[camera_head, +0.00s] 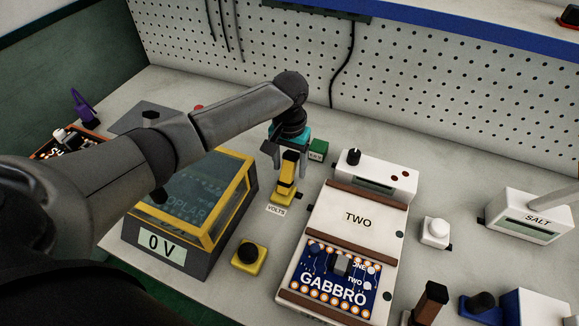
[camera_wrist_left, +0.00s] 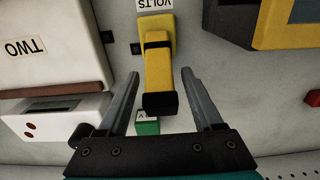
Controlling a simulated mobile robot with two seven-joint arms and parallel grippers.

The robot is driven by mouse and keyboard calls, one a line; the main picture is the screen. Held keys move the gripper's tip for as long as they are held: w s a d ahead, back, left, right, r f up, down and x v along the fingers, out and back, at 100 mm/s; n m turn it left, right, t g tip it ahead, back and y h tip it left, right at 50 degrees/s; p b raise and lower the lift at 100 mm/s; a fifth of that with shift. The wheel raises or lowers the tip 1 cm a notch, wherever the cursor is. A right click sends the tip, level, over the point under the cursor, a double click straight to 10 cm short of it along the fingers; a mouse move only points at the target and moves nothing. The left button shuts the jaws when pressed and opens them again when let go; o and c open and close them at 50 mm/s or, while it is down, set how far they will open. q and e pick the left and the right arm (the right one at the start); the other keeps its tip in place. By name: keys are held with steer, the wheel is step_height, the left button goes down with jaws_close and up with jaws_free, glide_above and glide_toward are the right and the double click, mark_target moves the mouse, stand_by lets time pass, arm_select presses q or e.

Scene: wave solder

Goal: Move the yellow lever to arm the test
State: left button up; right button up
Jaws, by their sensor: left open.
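The yellow lever (camera_head: 284,190) with a black tip stands on the bench above a VOLTS label (camera_head: 276,210). My left gripper (camera_head: 282,156) is open at the far end of the lever. In the left wrist view the lever (camera_wrist_left: 158,65) shows between the two spread fingers of the left gripper (camera_wrist_left: 161,76), with a gap on each side. Its black tip (camera_wrist_left: 160,104) points toward the gripper's base. My right gripper is not in view.
A yellow-framed clear case (camera_head: 205,240) with a 0 V display (camera_head: 161,245) stands left of the lever. A white unit marked TWO (camera_head: 358,219) holds a blue GABBRO board (camera_head: 335,280) on the right. A green block (camera_head: 318,150) sits behind. A yellow-based black button (camera_head: 248,256) is in front.

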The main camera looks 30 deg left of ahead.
arm_select(q)
steer(key=shift+f, duration=0.15)
steer(key=shift+c, duration=0.3)
jaws_close()
stand_by(1.1)
